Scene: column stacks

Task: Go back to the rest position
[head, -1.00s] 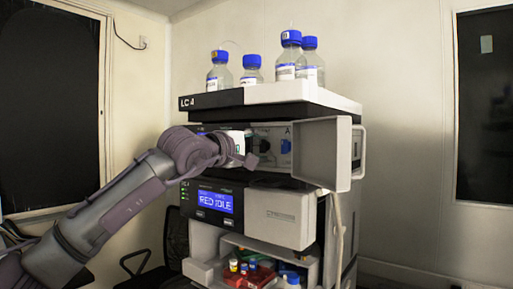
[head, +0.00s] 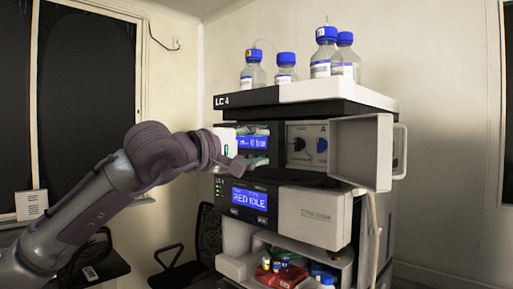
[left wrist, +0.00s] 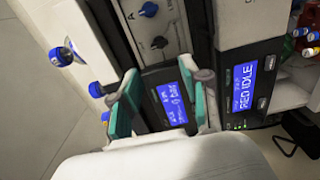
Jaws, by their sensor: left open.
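The LC 4 instrument stack (head: 312,95) stands right of centre in the head view. Its middle compartment is uncovered, with a grey door (head: 362,152) swung out to the right. My left gripper (head: 258,150) is in front of the stack's left part, beside the blue "0 bar" display (head: 252,142). In the left wrist view its two green-padded fingers (left wrist: 163,103) are spread apart with nothing between them. A small blue display (left wrist: 172,103) shows behind them, and the "RED IDLE" display (left wrist: 244,88) is to the right. My right gripper does not show.
Blue-capped bottles (head: 326,58) stand on top of the stack. A lower tray holds small capped vials and a red item (head: 283,275). A dark chair (head: 207,235) stands left of the stack. The open door juts out on the right.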

